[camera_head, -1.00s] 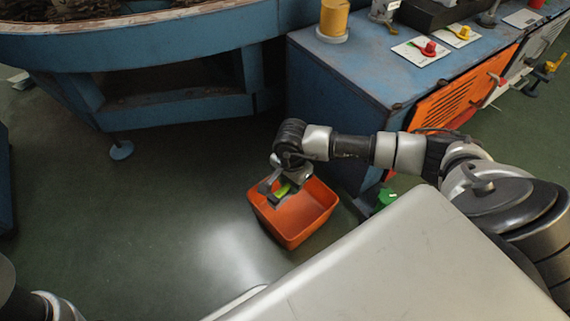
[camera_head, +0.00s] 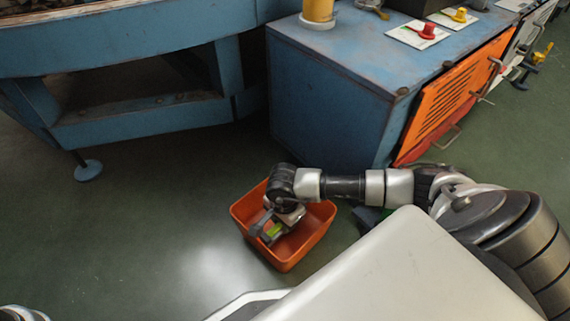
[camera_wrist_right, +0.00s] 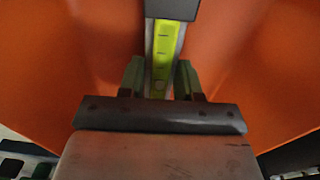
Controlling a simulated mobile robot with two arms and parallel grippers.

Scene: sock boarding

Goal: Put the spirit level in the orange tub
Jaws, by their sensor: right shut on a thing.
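The orange tub (camera_head: 303,242) stands on the floor in the middle of the head view. My right gripper (camera_head: 268,232) is over and partly inside the tub, pointing down. It is shut on the spirit level (camera_head: 275,229), which shows as a small yellow-green piece between its fingers. In the right wrist view the yellow-green spirit level (camera_wrist_right: 165,50) stands lengthwise between the fingertips of my right gripper (camera_wrist_right: 160,80), with orange tub walls (camera_wrist_right: 60,60) on both sides. I cannot tell whether the level touches the tub floor. Only a bit of my left arm shows at the lower left; its gripper is out of view.
A blue cabinet (camera_head: 330,95) with an orange slatted door (camera_head: 455,100) stands behind the tub. A blue curved bench (camera_head: 130,60) stands at the back left. The dark green floor (camera_head: 130,225) left of the tub is clear.

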